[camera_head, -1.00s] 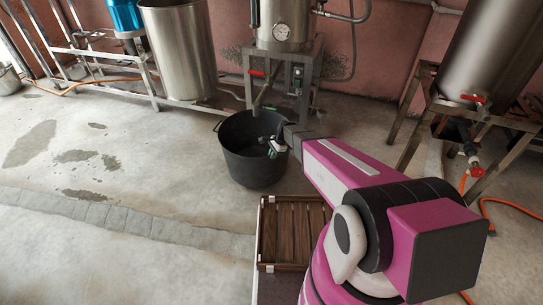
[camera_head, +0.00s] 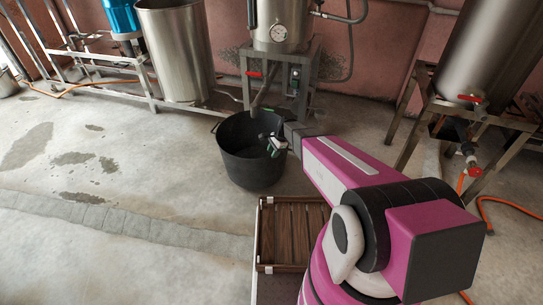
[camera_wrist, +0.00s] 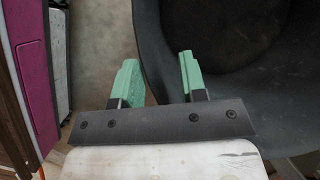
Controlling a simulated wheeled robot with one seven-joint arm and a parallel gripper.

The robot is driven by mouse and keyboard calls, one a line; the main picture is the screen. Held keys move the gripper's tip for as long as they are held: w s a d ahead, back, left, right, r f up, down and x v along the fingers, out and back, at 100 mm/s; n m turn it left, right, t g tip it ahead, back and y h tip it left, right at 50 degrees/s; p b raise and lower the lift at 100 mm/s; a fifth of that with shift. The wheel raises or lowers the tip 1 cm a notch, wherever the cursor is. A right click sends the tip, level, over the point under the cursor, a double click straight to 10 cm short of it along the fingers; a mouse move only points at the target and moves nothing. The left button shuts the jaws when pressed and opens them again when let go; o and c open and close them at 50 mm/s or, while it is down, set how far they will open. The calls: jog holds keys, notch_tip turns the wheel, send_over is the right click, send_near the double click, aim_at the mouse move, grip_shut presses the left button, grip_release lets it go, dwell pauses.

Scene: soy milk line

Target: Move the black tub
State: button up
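The black tub (camera_head: 240,172) stands on the concrete floor, upright and open at the top, in front of a metal stand. Its dark curved wall and inside fill the right of the wrist view (camera_wrist: 240,75). My gripper (camera_head: 273,148) is at the tub's right rim in the head view. In the wrist view my gripper (camera_wrist: 159,78) has its two green fingertips spread apart. The tub's rim runs between them, with one finger over the inside and one outside. I cannot tell whether either finger touches the wall.
A steel vessel with a gauge (camera_head: 279,28) sits on the metal stand (camera_head: 304,72) behind the tub. A tall steel tank (camera_head: 175,50) is at left. A tank frame (camera_head: 408,95) and orange hose (camera_head: 482,205) are at right. Floor left of the tub is clear.

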jog(key=v, duration=0.8)
